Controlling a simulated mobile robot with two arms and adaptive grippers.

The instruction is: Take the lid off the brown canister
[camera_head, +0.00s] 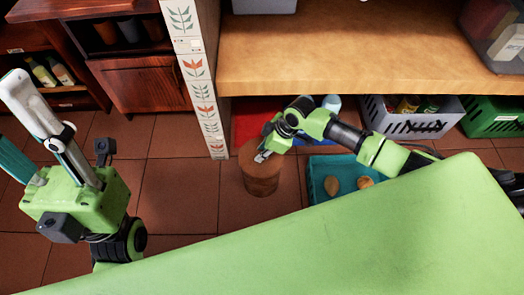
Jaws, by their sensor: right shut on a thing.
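The brown canister (262,184) is a round, upright cylinder standing on the tiled floor, in front of the opening under the wooden counter. My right gripper (263,157) reaches in from the right and points down at the canister's top. It is shut on the lid, which is at the top of the canister. The gripper covers part of the lid, and I cannot see a gap between lid and canister. My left gripper (45,135) is at the left, far from the canister. Whether its fingers are open or shut is unclear.
A teal crate (317,196) with round tan items sits right of the canister. A grey basket (446,128) and green basket (488,116) stand further right. The wooden counter (340,55) hangs above, and a patterned post (202,85) rises behind left. Floor left of the canister is clear.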

